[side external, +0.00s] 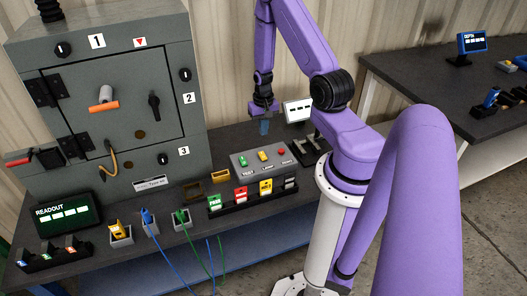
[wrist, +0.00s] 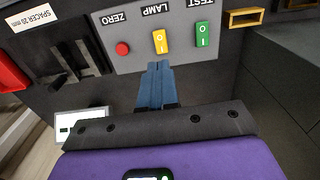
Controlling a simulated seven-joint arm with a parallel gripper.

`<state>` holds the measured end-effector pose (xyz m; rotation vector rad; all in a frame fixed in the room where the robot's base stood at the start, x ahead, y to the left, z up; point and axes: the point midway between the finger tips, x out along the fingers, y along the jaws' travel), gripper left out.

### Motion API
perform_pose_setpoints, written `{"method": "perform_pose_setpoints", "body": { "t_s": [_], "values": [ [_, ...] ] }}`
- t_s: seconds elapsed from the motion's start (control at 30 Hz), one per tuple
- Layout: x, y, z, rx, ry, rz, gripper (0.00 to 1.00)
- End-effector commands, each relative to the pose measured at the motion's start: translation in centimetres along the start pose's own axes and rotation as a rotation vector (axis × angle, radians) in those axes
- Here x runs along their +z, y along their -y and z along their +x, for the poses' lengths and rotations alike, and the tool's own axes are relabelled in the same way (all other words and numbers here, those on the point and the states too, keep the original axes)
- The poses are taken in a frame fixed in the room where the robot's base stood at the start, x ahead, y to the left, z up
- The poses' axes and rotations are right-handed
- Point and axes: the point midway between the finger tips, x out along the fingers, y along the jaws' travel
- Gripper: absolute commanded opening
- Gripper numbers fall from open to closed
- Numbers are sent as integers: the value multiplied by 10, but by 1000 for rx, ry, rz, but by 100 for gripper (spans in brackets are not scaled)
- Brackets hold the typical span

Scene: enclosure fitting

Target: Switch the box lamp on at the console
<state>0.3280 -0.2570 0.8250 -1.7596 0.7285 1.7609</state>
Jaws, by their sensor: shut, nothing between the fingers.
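The grey console (side external: 240,170) stands on the dark bench right of the big grey box (side external: 115,55). It carries a green TEST rocker (side external: 243,161), a yellow LAMP rocker (side external: 263,156) and a red ZERO button (side external: 282,153). In the wrist view the LAMP rocker (wrist: 160,41) lies just beyond my fingertips, between ZERO (wrist: 122,48) and TEST (wrist: 203,35). Which way the rocker is tipped is hard to tell. My gripper (side external: 265,127) is shut and empty above the console, its blue fingers (wrist: 155,70) apparently apart from the rocker. The box's door is closed.
A black rack with coloured tags, including a green PASS tag (side external: 214,202), stands in front of the console. A small white display (side external: 298,110) and black slotted holder (side external: 305,150) are behind and right. The READOUT screen (side external: 68,214) is at the front left.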

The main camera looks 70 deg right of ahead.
Motion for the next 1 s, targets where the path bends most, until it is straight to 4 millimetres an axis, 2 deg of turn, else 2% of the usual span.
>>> {"method": "perform_pose_setpoints", "body": {
  "t_s": [0.6,0.8,1.0],
  "values": [
    [0,0,85,0,1,0,0],
    [0,0,104,0,1,0,0],
    [0,0,112,0,-1,0,0]
  ]
}}
